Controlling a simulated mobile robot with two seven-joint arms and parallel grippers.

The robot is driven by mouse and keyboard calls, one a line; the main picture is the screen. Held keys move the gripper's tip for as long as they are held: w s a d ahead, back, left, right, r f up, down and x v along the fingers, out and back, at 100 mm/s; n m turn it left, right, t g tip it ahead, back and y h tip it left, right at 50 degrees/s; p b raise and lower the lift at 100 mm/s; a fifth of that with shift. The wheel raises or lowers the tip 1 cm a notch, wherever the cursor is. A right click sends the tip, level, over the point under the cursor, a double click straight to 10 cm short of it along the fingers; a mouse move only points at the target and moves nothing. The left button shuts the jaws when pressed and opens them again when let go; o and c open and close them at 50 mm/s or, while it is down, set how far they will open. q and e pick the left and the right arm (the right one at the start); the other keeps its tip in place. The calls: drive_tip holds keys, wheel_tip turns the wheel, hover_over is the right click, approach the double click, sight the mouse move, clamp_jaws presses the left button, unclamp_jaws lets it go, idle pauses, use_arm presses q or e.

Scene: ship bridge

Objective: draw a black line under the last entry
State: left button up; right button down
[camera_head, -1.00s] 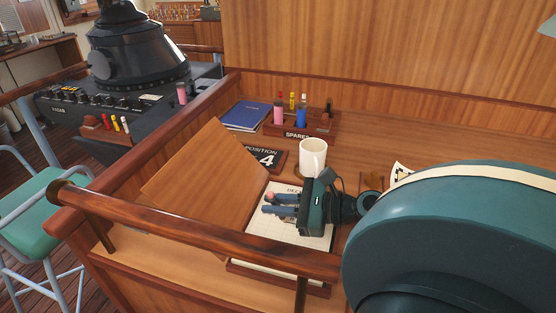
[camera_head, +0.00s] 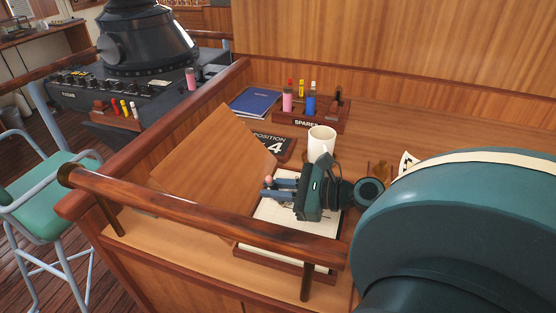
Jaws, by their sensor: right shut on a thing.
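The log page (camera_head: 270,213) is a white sheet with a ruled grid on the wooden desk, in front of the mug. My right gripper (camera_head: 267,187) reaches in from the right over the page's left part. Its fingers are closed around a slim thing with a pinkish end (camera_head: 268,181), mostly hidden by the fingers. I cannot tell whether its tip touches the paper. The entries and any line are too small or covered by the gripper. My left gripper is out of view.
A white mug (camera_head: 321,142) stands just behind the gripper. A SPARES rack (camera_head: 335,122) with coloured markers, a blue book (camera_head: 255,102) and a POSITION 4 plate (camera_head: 272,146) lie farther back. A wooden rail (camera_head: 215,219) crosses in front of the page.

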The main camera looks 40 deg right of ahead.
drive_tip(key=shift+w+a, duration=0.1)
drive_tip(key=shift+w, duration=0.05)
drive_tip(key=shift+w+a, duration=0.15)
drive_tip(key=shift+w, duration=0.2)
idle(0.4)
drive_tip(key=shift+w+a, duration=0.25)
drive_tip(key=shift+w, duration=0.25)
drive_tip(key=shift+w+a, duration=0.1)
drive_tip(key=shift+w, duration=0.05)
drive_tip(key=shift+w+a, duration=0.15)
drive_tip(key=shift+w, duration=0.2)
idle(0.4)
drive_tip(key=shift+r, duration=3)
